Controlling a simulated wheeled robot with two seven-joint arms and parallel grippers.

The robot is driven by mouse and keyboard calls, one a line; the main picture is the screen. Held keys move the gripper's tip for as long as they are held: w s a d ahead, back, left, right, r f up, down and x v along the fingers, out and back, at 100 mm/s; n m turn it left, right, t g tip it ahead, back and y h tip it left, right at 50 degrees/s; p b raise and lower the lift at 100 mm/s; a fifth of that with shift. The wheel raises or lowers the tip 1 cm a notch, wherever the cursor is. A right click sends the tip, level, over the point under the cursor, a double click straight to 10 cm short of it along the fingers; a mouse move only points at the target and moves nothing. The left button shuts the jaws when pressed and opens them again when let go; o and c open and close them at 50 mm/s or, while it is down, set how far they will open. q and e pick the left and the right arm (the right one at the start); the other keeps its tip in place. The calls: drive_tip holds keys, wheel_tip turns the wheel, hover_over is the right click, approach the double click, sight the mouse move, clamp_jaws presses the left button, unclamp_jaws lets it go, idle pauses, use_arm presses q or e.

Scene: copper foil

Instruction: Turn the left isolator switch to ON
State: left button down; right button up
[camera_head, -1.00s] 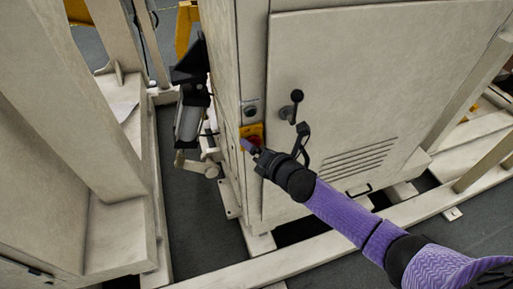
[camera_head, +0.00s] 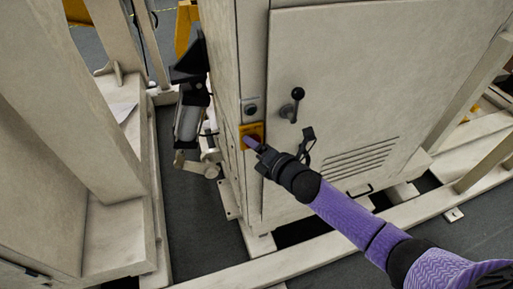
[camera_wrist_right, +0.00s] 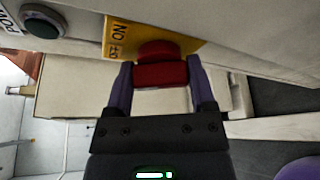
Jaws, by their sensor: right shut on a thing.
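The isolator switch is a red knob (camera_wrist_right: 160,72) on a yellow plate (camera_head: 251,131) low on the narrow front edge of a beige cabinet. In the head view my right gripper (camera_head: 256,146) covers most of the knob. Which mark the knob points at I cannot tell. My left gripper is not in view.
Above the plate is a round dark button (camera_head: 251,109), also in the right wrist view (camera_wrist_right: 43,22). A black-knobbed lever (camera_head: 292,105) sticks out of the cabinet door (camera_head: 385,75) to the right. A black and grey device (camera_head: 190,105) stands left of the cabinet. Beige beams surround the floor.

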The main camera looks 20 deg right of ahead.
drive_tip(key=m, duration=0.1)
drive_tip(key=m+b, duration=0.1)
drive_tip(key=m+t+y+b, duration=0.1)
drive_tip(key=m, duration=0.1)
drive_tip(key=shift+f, duration=0.25)
drive_tip(key=m+t+b, duration=0.2)
drive_tip(key=m, duration=0.2)
drive_tip(key=shift+y, duration=0.4)
drive_tip(key=m+t+b, duration=0.1)
drive_tip(key=m, duration=0.2)
drive_tip(key=shift+m+h+b, duration=0.3)
drive_tip(key=shift+m+b, duration=0.05)
drive_tip(key=shift+m, duration=0.05)
use_arm(q)
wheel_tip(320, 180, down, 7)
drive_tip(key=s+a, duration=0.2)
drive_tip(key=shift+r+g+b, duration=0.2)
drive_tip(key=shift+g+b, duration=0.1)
drive_tip(key=shift+b, duration=0.05)
use_arm(e)
drive_tip(key=shift+m+t+h, duration=0.4)
drive_tip(key=shift+m+t, duration=0.3)
drive_tip(key=shift+m, duration=0.9)
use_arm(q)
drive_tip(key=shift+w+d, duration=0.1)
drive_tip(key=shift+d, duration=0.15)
use_arm(e)
drive_tip(key=o, duration=1)
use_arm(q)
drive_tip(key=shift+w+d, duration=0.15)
